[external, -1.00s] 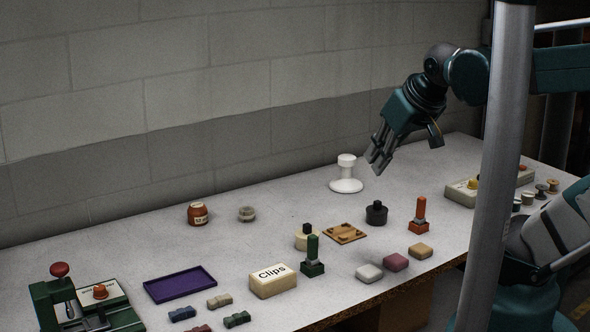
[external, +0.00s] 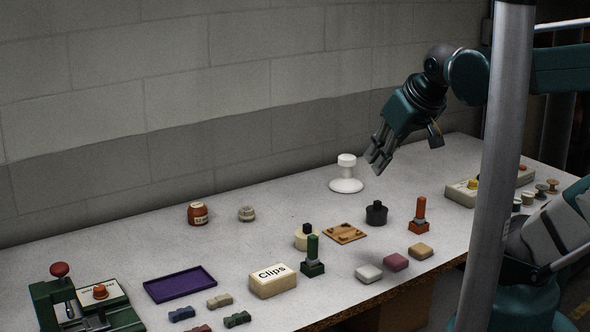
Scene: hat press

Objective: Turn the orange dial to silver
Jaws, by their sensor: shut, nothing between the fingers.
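An orange dial (external: 100,291) sits on a pale plate on the green press (external: 75,310) at the lower left. The marks on the plate are too small to read, so I cannot tell which setting the dial points to.
A white spool-shaped stand (external: 346,180) is below and left of my gripper. A purple tray (external: 180,284), a Clips box (external: 273,280), a green stamp (external: 312,258) and an orange stamp (external: 419,218) stand across the table. A grey pole (external: 497,150) hides part of a control box (external: 462,193) with a yellow knob.

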